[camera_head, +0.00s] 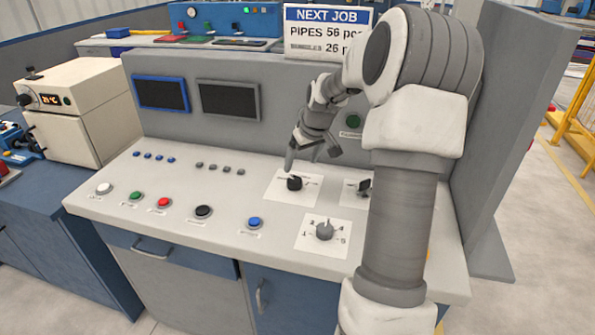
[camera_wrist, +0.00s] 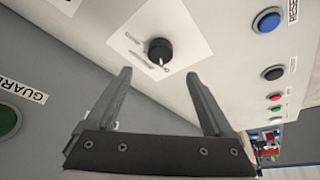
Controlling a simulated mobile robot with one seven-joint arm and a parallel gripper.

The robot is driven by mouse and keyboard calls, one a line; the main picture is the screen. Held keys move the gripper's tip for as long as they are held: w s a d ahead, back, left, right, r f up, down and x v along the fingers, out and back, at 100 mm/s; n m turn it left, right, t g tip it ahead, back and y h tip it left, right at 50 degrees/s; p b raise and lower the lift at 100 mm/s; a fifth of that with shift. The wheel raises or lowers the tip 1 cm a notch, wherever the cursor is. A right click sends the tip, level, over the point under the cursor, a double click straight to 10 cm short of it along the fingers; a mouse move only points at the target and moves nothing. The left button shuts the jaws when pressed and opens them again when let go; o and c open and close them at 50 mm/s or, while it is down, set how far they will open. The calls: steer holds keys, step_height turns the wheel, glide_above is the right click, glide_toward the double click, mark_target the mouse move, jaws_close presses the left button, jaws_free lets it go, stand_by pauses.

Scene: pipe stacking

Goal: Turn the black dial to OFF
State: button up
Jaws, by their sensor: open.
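A black dial (camera_head: 294,183) sits on a white label plate on the sloped console top. The dial also shows in the wrist view (camera_wrist: 159,51), with a light pointer mark on its lower right side. The lettering on its plate is too small to read. My gripper (camera_head: 309,158) is above and just behind the dial in the head view. In the wrist view my gripper (camera_wrist: 163,85) has its two fingers wide apart, with the dial beyond the gap between their tips. Nothing is between the fingers, and they do not appear to touch the dial.
A second black switch (camera_head: 364,187) is to the right, partly by my arm. A grey dial (camera_head: 324,230) is in front. Several coloured buttons, including a blue one (camera_head: 255,222), line the console (camera_head: 180,200). The upright panel (camera_head: 300,110) rises close behind my gripper.

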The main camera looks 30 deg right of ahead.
steer(key=v, duration=0.9)
steer(key=shift+p, duration=0.3)
